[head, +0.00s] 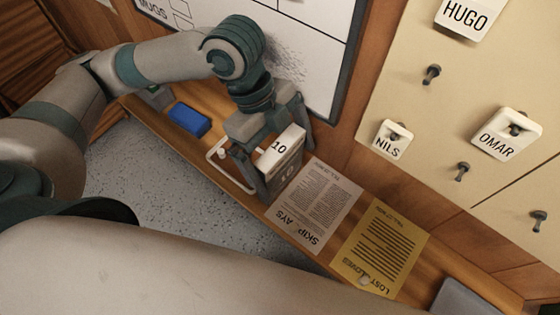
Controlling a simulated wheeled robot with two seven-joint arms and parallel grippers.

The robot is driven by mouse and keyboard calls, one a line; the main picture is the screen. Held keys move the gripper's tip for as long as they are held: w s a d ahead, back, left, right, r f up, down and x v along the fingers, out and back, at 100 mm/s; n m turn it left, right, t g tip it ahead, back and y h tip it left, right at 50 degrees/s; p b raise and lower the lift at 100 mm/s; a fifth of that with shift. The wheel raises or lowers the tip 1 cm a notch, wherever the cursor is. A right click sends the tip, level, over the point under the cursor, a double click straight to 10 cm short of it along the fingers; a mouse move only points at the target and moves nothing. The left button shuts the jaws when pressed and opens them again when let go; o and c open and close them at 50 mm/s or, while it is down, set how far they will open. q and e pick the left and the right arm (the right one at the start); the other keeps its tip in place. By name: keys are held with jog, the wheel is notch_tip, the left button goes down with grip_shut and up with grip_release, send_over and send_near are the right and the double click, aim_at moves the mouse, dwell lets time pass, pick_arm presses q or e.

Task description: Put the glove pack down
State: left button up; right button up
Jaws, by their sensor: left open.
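The glove pack (281,149), a small box with a white face marked 10 and a greyer side, is at the narrow wooden shelf. It sits between the two fingers of my left gripper (280,163), which comes down on it from above. The jaws are open around the pack, one finger on each side. The pack looks upright and seems to rest on the shelf, but its base is partly hidden. My right gripper is not in view.
On the wooden shelf (325,255), a "Skip days" sheet (315,203) and yellow "Lost gloves" sheet (381,247) lie right of the pack. A blue block (189,120) lies left. A whiteboard (300,50) and pegboard with name tags (494,133) rise behind.

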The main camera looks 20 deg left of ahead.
pick_arm(q)
jog(key=shift+s+d+f, duration=0.1)
jog(key=shift+d+f, duration=0.15)
jog(key=shift+f, duration=0.35)
jog(key=c, duration=0.9)
jog(key=shift+r, duration=0.1)
